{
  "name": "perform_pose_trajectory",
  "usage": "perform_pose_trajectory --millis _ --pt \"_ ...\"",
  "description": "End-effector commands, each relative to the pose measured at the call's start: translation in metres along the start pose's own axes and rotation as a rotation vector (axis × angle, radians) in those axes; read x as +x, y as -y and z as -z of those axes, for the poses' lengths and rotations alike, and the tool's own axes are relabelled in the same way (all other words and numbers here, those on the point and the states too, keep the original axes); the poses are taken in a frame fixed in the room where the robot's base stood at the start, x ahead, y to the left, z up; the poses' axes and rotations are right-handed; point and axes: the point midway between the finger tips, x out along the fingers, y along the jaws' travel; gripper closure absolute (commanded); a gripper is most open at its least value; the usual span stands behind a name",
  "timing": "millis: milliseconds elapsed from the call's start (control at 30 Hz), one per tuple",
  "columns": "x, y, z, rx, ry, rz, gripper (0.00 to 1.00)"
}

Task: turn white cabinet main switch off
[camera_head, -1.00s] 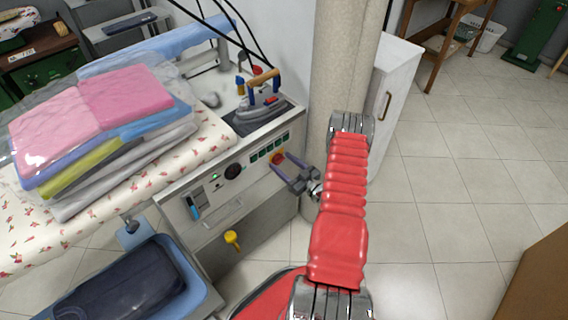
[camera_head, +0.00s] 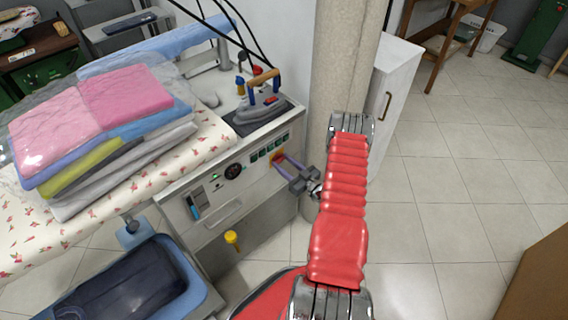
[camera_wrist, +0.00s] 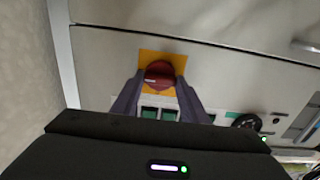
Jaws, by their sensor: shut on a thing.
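The main switch is a red rotary knob (camera_wrist: 160,73) on a yellow plate (camera_wrist: 178,60) in the white cabinet's front panel. In the head view the white cabinet (camera_head: 262,200) stands under the ironing board's right end, and the red knob (camera_head: 277,156) is at the panel's upper right. My gripper (camera_head: 283,162) reaches it from the right. In the wrist view my gripper's (camera_wrist: 160,88) two purple-grey fingers stand on either side of the knob and are shut on it. The fingers hide part of the knob's sides and the plate.
Green rocker switches (camera_wrist: 150,113) and a black round gauge (camera_head: 233,171) lie beside the knob. An iron (camera_head: 263,98) rests on top of the cabinet. A pillar (camera_head: 345,75) stands close behind my arm. Folded bagged clothes (camera_head: 95,120) lie on the board at left.

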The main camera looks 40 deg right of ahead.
Motion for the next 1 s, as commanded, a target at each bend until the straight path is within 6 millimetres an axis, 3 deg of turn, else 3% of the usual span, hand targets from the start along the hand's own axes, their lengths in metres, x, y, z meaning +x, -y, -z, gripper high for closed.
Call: perform_pose_trajectory --millis 467,1000 --pt "-0.0006 -0.0002 -0.0002 -0.166 0.0 -0.004 0.83" --pt "-0.0009 0.0018 -0.0013 -0.646 0.001 -0.003 0.83"
